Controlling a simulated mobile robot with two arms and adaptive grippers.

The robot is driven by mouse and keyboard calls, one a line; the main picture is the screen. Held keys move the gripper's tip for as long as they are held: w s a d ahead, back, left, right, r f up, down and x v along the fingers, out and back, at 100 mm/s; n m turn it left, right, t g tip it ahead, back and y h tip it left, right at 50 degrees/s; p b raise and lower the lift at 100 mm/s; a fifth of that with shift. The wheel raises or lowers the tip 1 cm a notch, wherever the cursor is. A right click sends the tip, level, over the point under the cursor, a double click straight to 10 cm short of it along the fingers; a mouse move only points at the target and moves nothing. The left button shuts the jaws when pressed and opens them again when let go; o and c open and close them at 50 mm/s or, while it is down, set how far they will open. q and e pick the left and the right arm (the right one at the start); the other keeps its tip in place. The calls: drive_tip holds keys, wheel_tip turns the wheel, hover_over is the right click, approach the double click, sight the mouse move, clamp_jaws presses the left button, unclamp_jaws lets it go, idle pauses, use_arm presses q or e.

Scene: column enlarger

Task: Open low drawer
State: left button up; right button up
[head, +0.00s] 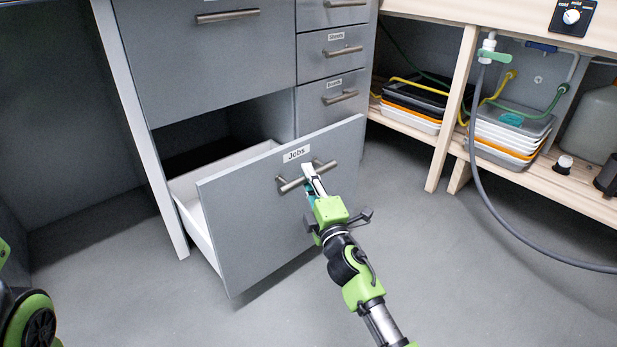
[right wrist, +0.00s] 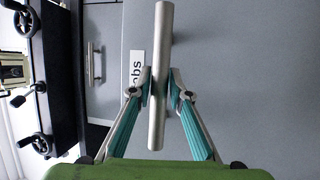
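The low drawer (head: 265,215), labelled "Jobs", stands well out from the grey cabinet, and its white inside shows behind the front in the head view. Its metal bar handle (head: 294,184) is on the upper part of the front. My right gripper (head: 311,178) is at this handle. In the right wrist view, the fingers of my right gripper (right wrist: 160,85) close on the handle (right wrist: 161,50) from both sides, with teal pads along the fingers. The "Jobs" label (right wrist: 136,72) is partly hidden behind a finger and the handle. My left gripper is not in view.
A large drawer (head: 205,55) above and several small drawers (head: 332,52) at the right are shut. A wooden shelf (head: 545,185) with stacked trays (head: 505,135) stands at the right, with a grey hose (head: 487,190) hanging before it. The floor in front is clear.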

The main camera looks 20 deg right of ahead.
drive_tip(key=shift+o, duration=0.7)
drive_tip(key=s+f, duration=0.2)
drive_tip(key=s, duration=0.9)
drive_tip(key=shift+s+a, duration=0.3)
drive_tip(key=shift+s, duration=0.1)
drive_tip(key=shift+f, duration=0.1)
